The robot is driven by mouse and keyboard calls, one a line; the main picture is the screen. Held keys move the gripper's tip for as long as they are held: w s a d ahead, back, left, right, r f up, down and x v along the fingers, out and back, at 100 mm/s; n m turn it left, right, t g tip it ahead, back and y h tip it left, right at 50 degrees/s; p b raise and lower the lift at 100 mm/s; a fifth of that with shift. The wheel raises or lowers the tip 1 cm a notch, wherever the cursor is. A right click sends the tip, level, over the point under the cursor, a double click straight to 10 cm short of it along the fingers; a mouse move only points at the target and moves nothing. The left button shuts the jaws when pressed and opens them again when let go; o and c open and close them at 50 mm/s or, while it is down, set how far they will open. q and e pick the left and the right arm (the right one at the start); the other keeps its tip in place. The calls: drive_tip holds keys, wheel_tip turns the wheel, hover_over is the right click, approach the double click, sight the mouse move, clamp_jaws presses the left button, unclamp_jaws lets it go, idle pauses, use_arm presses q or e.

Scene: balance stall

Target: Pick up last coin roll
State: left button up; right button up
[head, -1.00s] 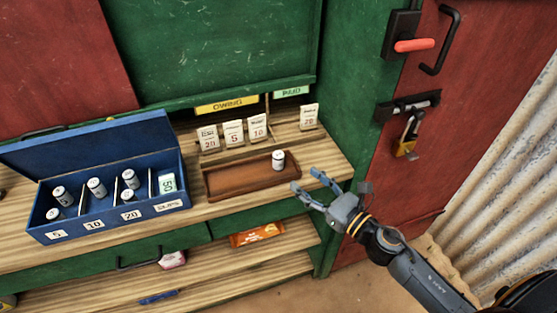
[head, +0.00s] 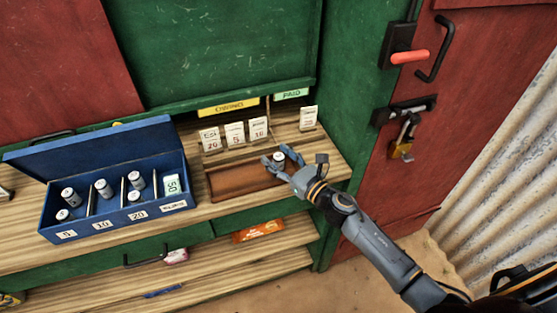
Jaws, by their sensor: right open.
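One white coin roll (head: 279,157) stands at the right end of the brown wooden tray (head: 232,189) on the counter. My right gripper (head: 276,161) is open, with its fingers on either side of this roll; I cannot tell whether they touch it. Several more white coin rolls stand in the blue cash box (head: 120,222) on the left, in compartments labelled 5, 10 and 20. A pale green piece marked 50 (head: 172,185) is in the right compartment. My left gripper is not in view.
Price cards (head: 235,134) stand behind the tray under the yellow OWING label (head: 228,106). One card (head: 308,118) stands under the green PAID label (head: 292,94). An orange packet (head: 258,231) lies on the shelf below. A red door with a padlock (head: 402,149) is at right.

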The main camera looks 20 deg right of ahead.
drive_tip(key=shift+c, duration=0.4)
clamp_jaws()
drive_tip(key=shift+r, duration=0.1)
